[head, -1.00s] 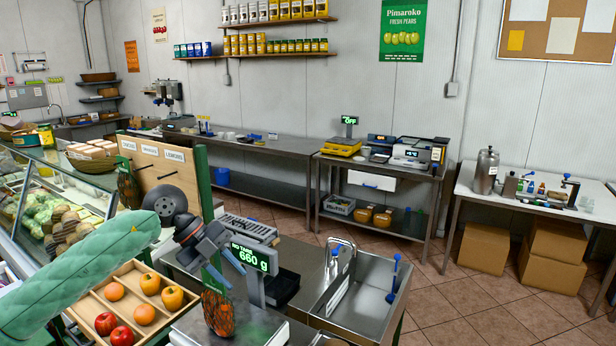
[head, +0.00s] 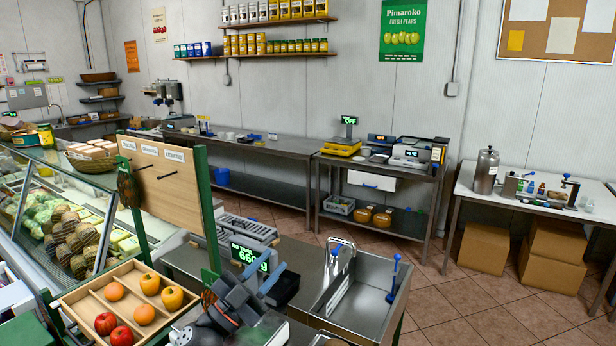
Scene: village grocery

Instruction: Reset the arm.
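My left gripper (head: 259,270) is low in the head view, in front of the scale display (head: 246,258). Its blue-grey fingers point up and away and look spread, with nothing seen between them. Its wrist is at the bottom edge and most of the arm is out of frame. An orange item with a green tag (head: 209,278) stands just left of the gripper, mostly hidden by it. My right gripper is not in view.
A wooden crate (head: 84,303) with apples, oranges and yellow peppers is left of the gripper. A wooden board (head: 165,178) with labels stands behind it. A steel sink (head: 350,300) with a tap is to the right.

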